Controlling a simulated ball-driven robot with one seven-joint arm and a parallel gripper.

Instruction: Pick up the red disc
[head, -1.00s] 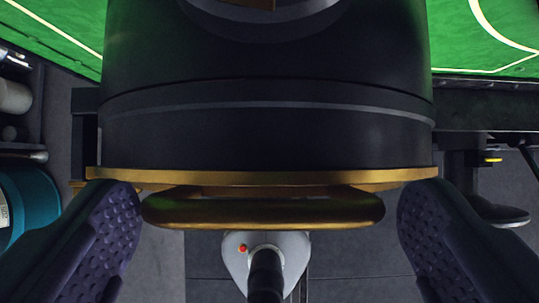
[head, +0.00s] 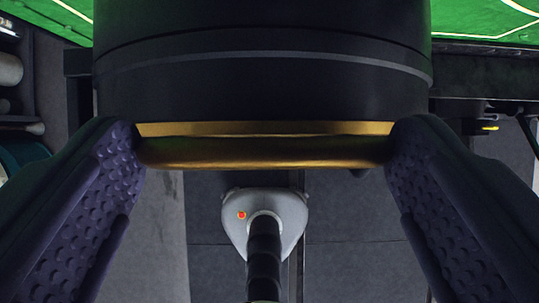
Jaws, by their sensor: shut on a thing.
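My gripper (head: 265,143) has its two dark purple, studded fingers shut on the ends of a gold-coloured bar or rim (head: 264,153), seen edge-on. This gold piece lies at the lower edge of a large black cylinder (head: 262,85); I cannot tell whether they touch or are joined. I cannot make out a red disc as such. The only red seen is a small round spot (head: 241,215) on a grey, rounded device below the gold piece. The underside and far side of the gold piece are hidden.
The grey device (head: 285,208) with a black ribbed stem stands below centre. A green surface with pale lines (head: 485,18) lies at the top. Dark furniture with a yellow spot (head: 490,128) is at right, rounded objects (head: 8,68) at left. Grey floor shows between.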

